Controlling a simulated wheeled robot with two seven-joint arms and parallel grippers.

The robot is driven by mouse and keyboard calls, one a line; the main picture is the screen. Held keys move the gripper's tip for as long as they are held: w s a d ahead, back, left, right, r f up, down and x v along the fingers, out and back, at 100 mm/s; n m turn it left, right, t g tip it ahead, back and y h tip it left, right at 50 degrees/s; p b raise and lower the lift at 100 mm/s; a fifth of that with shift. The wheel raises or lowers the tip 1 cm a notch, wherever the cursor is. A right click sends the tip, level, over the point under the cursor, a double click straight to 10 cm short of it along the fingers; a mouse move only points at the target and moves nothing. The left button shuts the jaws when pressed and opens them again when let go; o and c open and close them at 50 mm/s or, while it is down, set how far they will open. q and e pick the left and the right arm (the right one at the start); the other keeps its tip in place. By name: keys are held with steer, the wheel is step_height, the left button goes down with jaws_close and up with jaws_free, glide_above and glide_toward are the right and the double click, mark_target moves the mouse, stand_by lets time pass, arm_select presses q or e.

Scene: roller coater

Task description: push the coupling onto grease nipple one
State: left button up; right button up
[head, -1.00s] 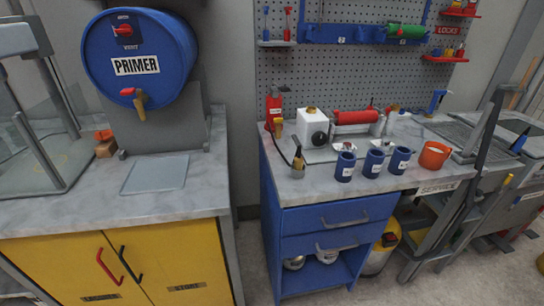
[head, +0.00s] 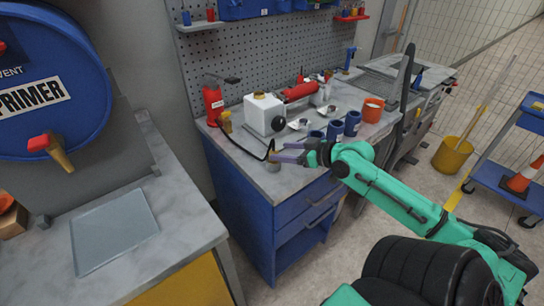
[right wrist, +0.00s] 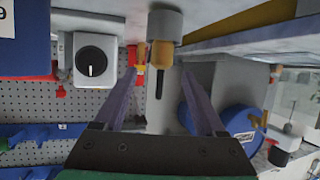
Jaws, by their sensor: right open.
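The coupling is a small yellow-orange piece (right wrist: 161,54) with a dark stem, seated in a grey round holder (right wrist: 166,24). The holder (head: 273,167) stands at the bench's front left corner. A thin black hose runs back from it toward a red pump (head: 213,101). My right gripper (head: 288,152) is open beside the holder in the head view. In the right wrist view, upside down, the coupling shows between the open jaws (right wrist: 159,76), apart from both. The roller coater with its white box (head: 263,114) and red roller (head: 299,92) stands behind. I cannot make out grease nipple one.
Several blue cups (head: 335,130) and an orange-red cup (head: 372,109) stand right of the gripper. A yellow-capped bottle (head: 226,122) is near the red pump.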

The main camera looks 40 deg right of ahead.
steer(key=x, duration=0.3)
steer(key=shift+d, duration=0.15)
steer(key=x, duration=0.5)
steer(key=shift+f, duration=0.4)
steer(key=shift+s+a, duration=0.15)
steer(key=shift+a, duration=0.1)
jaws_close()
